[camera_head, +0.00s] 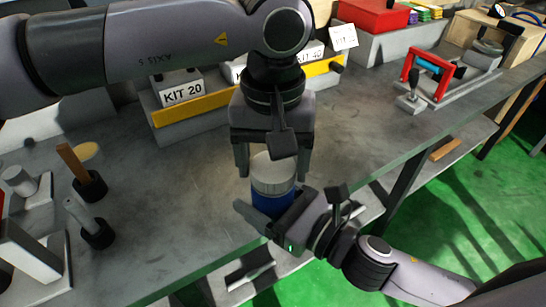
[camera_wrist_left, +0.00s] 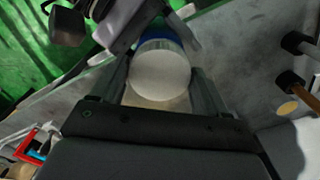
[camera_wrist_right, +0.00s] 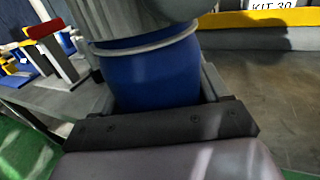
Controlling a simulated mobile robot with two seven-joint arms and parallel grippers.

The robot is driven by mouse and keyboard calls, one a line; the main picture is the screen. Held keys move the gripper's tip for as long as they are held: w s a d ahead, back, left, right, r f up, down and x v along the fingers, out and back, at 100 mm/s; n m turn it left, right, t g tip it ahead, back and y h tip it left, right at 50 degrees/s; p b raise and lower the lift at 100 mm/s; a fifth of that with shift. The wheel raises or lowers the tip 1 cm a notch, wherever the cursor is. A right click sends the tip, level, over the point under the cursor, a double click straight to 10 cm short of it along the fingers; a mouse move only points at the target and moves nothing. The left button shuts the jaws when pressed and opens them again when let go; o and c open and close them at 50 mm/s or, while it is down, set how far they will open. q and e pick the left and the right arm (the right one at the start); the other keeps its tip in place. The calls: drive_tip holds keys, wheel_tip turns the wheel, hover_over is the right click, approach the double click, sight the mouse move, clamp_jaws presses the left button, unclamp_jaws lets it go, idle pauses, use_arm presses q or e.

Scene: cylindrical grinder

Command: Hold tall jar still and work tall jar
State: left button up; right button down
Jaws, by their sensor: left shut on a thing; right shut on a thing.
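The tall jar has a blue body (camera_head: 268,205) and a pale grey-white lid (camera_head: 273,172). It stands upright near the front edge of the grey bench. My left gripper (camera_head: 272,168) comes from above with its fingers on both sides of the lid, shut on it; the round lid top (camera_wrist_left: 161,75) shows between the fingers in the left wrist view. My right gripper (camera_head: 268,212) comes from the front right and is shut around the blue body, which fills the space between its fingers in the right wrist view (camera_wrist_right: 150,75). The jar's base is hidden.
Handled tools in black holders (camera_head: 90,187) stand at the left. A red-framed fixture (camera_head: 432,75) stands at the back right. The bench edge drops to a green floor (camera_head: 470,190). Bench around the jar's left is clear.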

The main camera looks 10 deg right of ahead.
use_arm(q)
drive_tip(key=m, duration=1)
drive_tip(key=shift+m, duration=0.3)
drive_tip(key=o, duration=1)
drive_tip(key=shift+r, duration=2.25)
drive_tip(key=shift+c, duration=0.4)
